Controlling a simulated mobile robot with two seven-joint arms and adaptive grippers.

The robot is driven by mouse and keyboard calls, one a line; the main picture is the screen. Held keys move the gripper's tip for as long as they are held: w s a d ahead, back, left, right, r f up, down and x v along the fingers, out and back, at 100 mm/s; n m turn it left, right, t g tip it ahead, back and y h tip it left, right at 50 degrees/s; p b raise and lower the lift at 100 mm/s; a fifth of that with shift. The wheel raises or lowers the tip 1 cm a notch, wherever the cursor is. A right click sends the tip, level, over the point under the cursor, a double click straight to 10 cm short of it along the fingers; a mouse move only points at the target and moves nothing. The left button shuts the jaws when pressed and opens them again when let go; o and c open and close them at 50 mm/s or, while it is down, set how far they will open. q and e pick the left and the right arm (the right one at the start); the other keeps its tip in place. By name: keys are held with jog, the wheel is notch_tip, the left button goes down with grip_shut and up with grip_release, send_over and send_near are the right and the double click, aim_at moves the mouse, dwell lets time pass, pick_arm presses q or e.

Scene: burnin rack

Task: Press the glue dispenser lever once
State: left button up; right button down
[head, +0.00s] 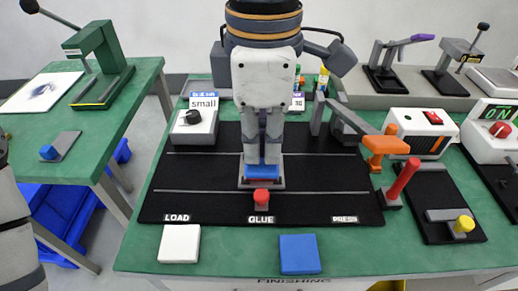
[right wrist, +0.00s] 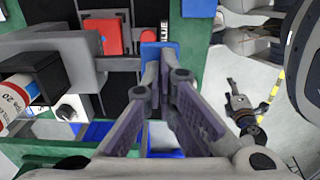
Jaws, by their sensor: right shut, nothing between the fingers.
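My right gripper (head: 262,158) points down over the glue station in the head view. A red knob (head: 261,197) stands at the station's front, by the GLUE label.
A black mat (head: 200,183) covers the green table's middle. An orange press handle (head: 385,148) and a red lever (head: 404,178) stand at the right. White (head: 180,243) and blue (head: 299,254) pads lie at the front. A dial box (head: 196,122) stands at the left.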

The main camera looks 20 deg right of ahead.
aim_at(262, 165)
notch_tip(262, 165, up, 8)
jog(key=shift+s, duration=0.15)
dwell(0.6)
jog(key=shift+r, duration=0.1)
